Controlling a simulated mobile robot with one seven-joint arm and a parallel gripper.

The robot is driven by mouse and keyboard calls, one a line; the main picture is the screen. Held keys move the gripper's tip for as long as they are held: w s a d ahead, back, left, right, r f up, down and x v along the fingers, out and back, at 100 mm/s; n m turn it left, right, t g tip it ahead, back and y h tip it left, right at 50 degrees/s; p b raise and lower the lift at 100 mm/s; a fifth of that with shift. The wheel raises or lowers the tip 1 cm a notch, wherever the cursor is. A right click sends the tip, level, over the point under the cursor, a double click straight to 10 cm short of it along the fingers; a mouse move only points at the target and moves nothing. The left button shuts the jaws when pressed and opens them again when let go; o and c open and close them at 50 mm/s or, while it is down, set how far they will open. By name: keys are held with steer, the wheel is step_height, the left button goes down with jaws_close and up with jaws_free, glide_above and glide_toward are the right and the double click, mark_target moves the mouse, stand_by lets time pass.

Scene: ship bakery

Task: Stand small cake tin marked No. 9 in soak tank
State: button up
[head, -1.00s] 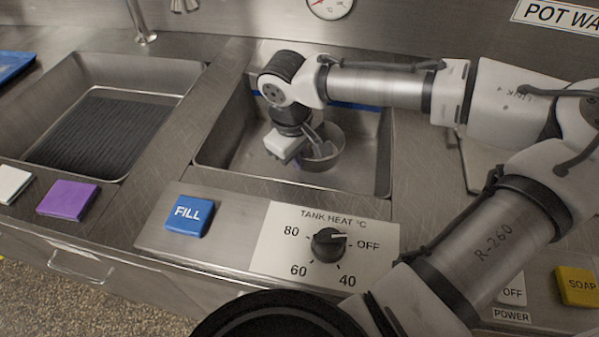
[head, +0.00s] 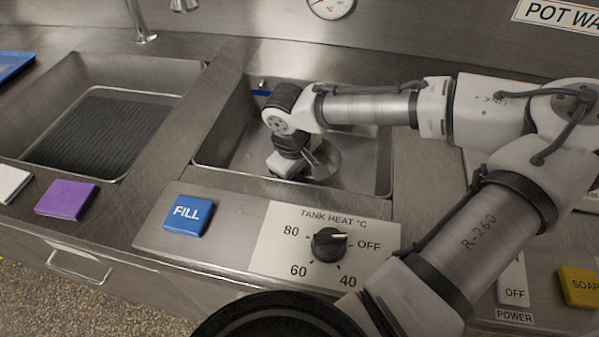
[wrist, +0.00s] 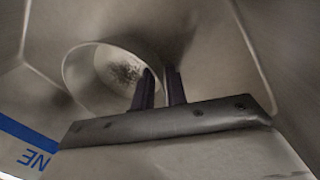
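The small round metal cake tin (head: 327,158) is down inside the soak tank (head: 225,155), mostly behind my gripper (head: 306,163) in the head view. In the wrist view the tin (wrist: 75,78) shows its open mouth, with a dark speckled patch inside. My gripper's two dark fingers (wrist: 161,88) straddle the tin's wall, one inside and one outside, with a narrow gap; they look shut on the wall. The tin looks tilted onto its side. I cannot tell whether it touches the tank floor. No number is readable on it.
A blue line with lettering (wrist: 25,140) marks the tank wall. Left of the tank is another basin (head: 100,125) with a dark ribbed bottom. In front are the blue FILL button (head: 187,214) and the heat knob (head: 329,241). The tank's right side is clear.

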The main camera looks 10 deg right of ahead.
steer(key=shift+o, duration=0.9)
step_height(320, 180, up, 12)
steer(key=s+a, duration=0.1)
steer(key=shift+a+r+p, duration=0.15)
steer(key=shift+a+p, duration=0.1)
steer(key=shift+p, duration=0.2)
steer(key=shift+s+d, duration=0.1)
